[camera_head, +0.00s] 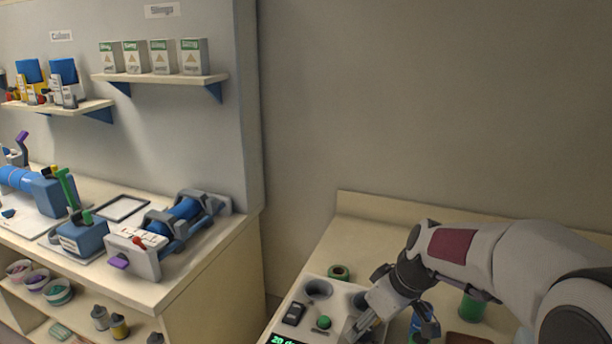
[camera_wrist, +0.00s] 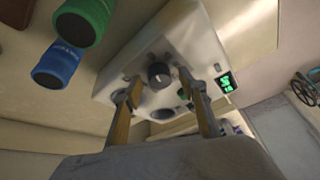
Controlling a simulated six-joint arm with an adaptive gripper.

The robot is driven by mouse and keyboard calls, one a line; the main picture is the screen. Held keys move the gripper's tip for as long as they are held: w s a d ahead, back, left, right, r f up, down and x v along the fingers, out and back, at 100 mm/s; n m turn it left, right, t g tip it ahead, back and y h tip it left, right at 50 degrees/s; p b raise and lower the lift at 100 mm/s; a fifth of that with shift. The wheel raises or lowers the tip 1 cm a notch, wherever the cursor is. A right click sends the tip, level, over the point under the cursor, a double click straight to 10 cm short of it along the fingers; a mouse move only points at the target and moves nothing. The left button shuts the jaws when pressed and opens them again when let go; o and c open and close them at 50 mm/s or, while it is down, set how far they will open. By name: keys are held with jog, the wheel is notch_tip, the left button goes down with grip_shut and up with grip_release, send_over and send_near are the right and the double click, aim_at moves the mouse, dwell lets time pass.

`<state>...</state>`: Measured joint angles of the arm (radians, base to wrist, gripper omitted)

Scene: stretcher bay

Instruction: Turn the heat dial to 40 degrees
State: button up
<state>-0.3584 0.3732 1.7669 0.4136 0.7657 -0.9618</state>
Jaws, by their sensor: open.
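The heating unit (camera_head: 345,296) is a pale box at the bottom of the head view. It also fills the middle of the wrist view (camera_wrist: 190,45). A dark round dial (camera_wrist: 160,75) with a pale mark stands on its face. My gripper (camera_wrist: 163,88) is open, with one finger to either side of the dial in that view; I cannot tell whether they touch it. In the head view my gripper (camera_head: 362,326) is over the unit's right side and hides the dial. The green display (camera_head: 287,340) seems to start with 20, but is cut off.
A green knob (camera_head: 323,322) and round wells (camera_head: 318,288) are on the unit. A bench with blue devices (camera_head: 168,232) is at left.

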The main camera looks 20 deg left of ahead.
jog(key=shift+s+a+m+t+h, duration=0.1)
jog(key=shift+m+t+h, duration=0.4)
jog(key=shift+m, duration=1.3)
jog(key=shift+s+a+m+t+h, duration=0.1)
jog(key=shift+m+t+h, duration=0.4)
jog(key=shift+m, duration=1.3)
jog(key=shift+m+t+h, duration=0.3)
jog(key=shift+m+h, duration=0.3)
jog(key=shift+m, duration=1.1)
jog(key=shift+a+m+h, duration=0.15)
jog(key=shift+m+h, duration=0.55)
jog(key=shift+m, duration=1.1)
jog(key=v, duration=0.8)
jog(key=w+a+r+n+t+y, duration=0.3)
jog(key=w+a+r, duration=0.3)
jog(key=a+r, duration=0.2)
jog(key=w+a+r+n+t+y, duration=0.4)
jog(key=w+a+r+n+y, duration=0.1)
jog(key=r, duration=0.6)
jog(key=shift+w+a+n, duration=0.5)
jog(key=shift+w+a, duration=0.1)
jog(key=shift+a, duration=0.75)
jog(key=shift+r, duration=0.1)
